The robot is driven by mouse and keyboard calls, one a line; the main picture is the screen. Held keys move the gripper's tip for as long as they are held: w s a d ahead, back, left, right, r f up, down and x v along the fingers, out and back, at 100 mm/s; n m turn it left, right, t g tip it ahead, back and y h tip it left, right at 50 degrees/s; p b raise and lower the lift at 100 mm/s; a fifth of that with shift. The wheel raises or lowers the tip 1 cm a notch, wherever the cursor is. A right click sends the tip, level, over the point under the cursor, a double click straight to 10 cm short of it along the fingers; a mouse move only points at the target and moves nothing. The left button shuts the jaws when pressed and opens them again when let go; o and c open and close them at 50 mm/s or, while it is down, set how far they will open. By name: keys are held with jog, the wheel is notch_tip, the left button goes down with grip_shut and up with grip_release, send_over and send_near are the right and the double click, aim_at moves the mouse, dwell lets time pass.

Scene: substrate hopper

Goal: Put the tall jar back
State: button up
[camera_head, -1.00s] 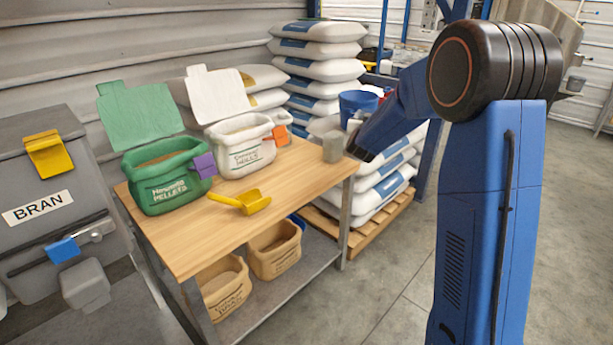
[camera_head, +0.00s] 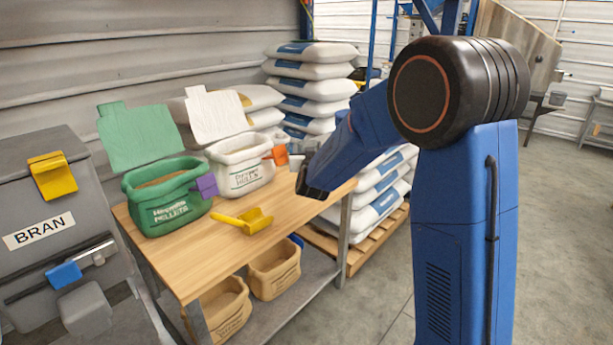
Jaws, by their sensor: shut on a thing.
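My gripper is at the lower end of my dark blue arm, over the right end of the wooden table; its fingers are mostly hidden behind my wrist. A grey, cup-like thing (camera_head: 297,161) shows just left of my wrist, beside the orange clip of the white tub. I take it to be the tall jar, held in my shut gripper. Only part of it shows, and I cannot tell whether it touches the table. No other tall jar shows.
Tan tubs (camera_head: 275,272) stand on the lower shelf. A grey bran bin (camera_head: 50,265) is at left. Stacked sacks (camera_head: 310,82) stand behind.

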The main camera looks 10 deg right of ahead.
jog(key=shift+f, duration=3.4)
jog(key=shift+f, duration=0.15)
jog(key=o, duration=1.8)
jog(key=shift+o, duration=0.2)
jog(key=shift+s, duration=0.15)
jog(key=s+r+n+g+y, duration=0.1)
jog(key=s+r+g+y, duration=0.15)
jog(key=s, duration=1.05)
jog(key=s+r+n+g+y, duration=0.1)
jog(key=s+g+y, duration=0.15)
jog(key=s, duration=1.15)
jog(key=s+d+f+g+h, duration=0.1)
jog(key=s+d+g, duration=0.2)
jog(key=s, duration=1.1)
jog(key=s+d+f+g+h, duration=0.1)
jog(key=s+d+g, duration=0.3)
jog(key=s, duration=1.1)
jog(key=shift+s+f+g, duration=0.2)
jog(key=shift+f+g, duration=0.2)
jog(key=shift+g, duration=0.1)
